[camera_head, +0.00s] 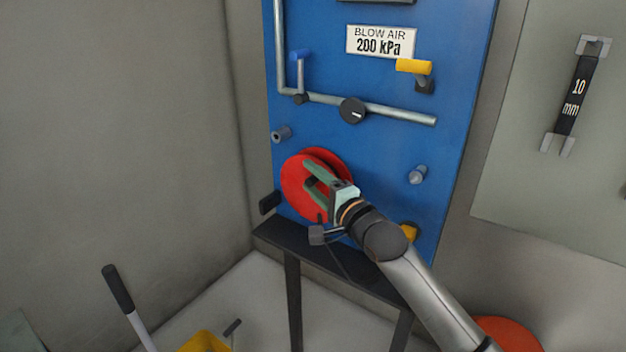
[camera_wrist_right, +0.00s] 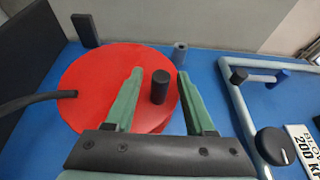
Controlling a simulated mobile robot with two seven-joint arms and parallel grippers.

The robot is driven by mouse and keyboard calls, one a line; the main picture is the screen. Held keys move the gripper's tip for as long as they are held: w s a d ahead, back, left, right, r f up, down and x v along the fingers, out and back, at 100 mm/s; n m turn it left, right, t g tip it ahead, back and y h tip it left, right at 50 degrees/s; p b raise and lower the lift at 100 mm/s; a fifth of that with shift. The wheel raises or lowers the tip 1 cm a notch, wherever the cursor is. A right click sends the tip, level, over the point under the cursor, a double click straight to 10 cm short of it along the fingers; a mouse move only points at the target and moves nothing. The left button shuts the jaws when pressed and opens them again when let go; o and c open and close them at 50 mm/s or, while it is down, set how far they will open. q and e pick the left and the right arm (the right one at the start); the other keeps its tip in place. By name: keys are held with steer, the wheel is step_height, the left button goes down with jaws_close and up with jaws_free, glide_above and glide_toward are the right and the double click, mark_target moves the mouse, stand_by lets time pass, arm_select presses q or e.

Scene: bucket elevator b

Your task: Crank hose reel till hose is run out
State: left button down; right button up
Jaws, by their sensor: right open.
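The red hose reel (camera_head: 291,192) is mounted low on the blue panel in the head view, and its disc also fills the left of the right wrist view (camera_wrist_right: 90,85). A dark cylindrical crank knob (camera_wrist_right: 160,87) stands up from the disc. My right gripper (camera_head: 312,177) is in front of the reel with green fingers apart. In the right wrist view the gripper (camera_wrist_right: 158,80) has one finger on each side of the knob, with gaps visible. A dark hose end (camera_wrist_right: 40,100) reaches the disc from the left. My left gripper is not in view.
Above the reel are a pipe with a black dial (camera_head: 353,110), a blue-handled valve (camera_head: 300,56), a yellow lever (camera_head: 414,67) and a "BLOW AIR 200 kPa" sign (camera_head: 380,41). A grey peg (camera_head: 418,175) sticks out at right. A dark stand (camera_head: 292,300) is below.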

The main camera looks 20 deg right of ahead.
steer(key=shift+c, duration=0.2)
jaws_close()
stand_by(1.1)
